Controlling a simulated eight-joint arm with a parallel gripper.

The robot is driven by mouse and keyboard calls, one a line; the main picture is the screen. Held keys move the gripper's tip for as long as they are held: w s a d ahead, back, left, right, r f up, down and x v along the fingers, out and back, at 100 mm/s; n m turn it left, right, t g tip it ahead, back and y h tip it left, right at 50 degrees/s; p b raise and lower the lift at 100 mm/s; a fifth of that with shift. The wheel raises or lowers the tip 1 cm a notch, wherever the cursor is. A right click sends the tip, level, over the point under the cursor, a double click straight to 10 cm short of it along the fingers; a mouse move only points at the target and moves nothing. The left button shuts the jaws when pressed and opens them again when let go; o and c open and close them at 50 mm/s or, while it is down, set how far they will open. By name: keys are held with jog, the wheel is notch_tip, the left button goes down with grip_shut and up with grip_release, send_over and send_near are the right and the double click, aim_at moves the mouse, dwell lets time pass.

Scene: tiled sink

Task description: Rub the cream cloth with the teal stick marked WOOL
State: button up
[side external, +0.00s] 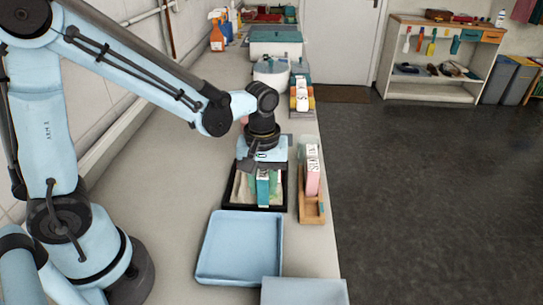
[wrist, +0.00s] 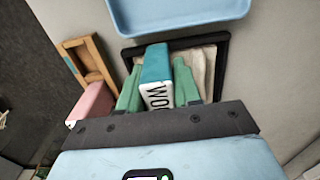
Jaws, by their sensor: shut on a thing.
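My gripper (side external: 264,172) points down over the black-rimmed tray (side external: 284,200) and is shut on the teal stick (side external: 263,190). In the wrist view the teal stick (wrist: 155,62) sits between my two green fingers, with a white label that reads "WO" before my gripper hides the rest. The cream cloth (side external: 238,190) lies in the black tray, partly hidden by my gripper and the stick. It also shows right of the stick in the wrist view (wrist: 207,60). The stick's lower end is at the cloth; I cannot tell whether they touch.
A wooden holder (side external: 312,212) with a pink stick (side external: 312,178) stands close right of the black tray. A blue tray (side external: 238,248) lies just in front. A white pot (side external: 271,74) and another holder with labelled things (side external: 301,96) are behind. The counter left of the tray is clear.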

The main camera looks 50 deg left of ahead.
jog(key=shift+w+a+f, duration=0.15)
jog(key=shift+w+a, duration=1)
jog(key=shift+a, duration=0.05)
jog(key=shift+w+a, duration=1.15)
jog(key=shift+a, duration=0.05)
jog(key=shift+w+d, duration=0.5)
jog(key=shift+w, duration=0.1)
jog(key=shift+s+d, duration=2.4)
jog(key=shift+d, duration=0.1)
jog(key=shift+w+a, duration=2.4)
jog(key=shift+a, duration=0.15)
notch_tip(320, 180, up, 6)
